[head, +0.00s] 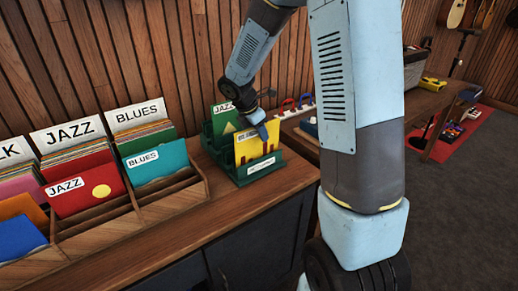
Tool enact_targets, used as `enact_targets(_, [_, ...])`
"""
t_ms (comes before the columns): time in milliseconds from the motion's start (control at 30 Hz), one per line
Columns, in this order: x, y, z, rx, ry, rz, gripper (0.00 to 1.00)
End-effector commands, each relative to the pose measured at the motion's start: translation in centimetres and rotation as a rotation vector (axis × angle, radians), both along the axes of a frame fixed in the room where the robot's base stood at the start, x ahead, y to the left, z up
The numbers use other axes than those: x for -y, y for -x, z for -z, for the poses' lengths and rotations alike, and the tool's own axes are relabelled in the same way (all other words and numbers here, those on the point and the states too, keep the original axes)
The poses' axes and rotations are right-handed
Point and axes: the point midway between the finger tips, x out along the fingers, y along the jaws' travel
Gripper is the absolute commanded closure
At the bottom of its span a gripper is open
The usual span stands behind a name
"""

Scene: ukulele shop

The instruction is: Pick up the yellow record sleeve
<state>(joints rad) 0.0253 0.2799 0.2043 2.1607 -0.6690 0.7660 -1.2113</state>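The yellow record sleeve (246,151) stands upright in the front of a small green rack (234,178) on the wooden counter. The other finger is hidden or too small to make out. I cannot tell whether the gripper touches the sleeve or is closed on it.
A wooden record bin (172,207) with JAZZ and BLUES sections fills the counter's left side. Red, white and blue objects (304,103) lie on a surface right of the rack. The counter front (228,213) between bin and rack is clear. A wood-slat wall stands behind.

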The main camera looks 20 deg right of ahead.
Motion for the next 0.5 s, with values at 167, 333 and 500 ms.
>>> enact_targets(167, [0.02,0.00,-0.01,0.000,0.000,0.000,0.69])
enact_targets(333, [0.03,0.00,-0.01,0.000,0.000,0.001,0.85])
enact_targets(500, [0.04,0.00,-0.02,0.000,0.000,0.001,1.00])
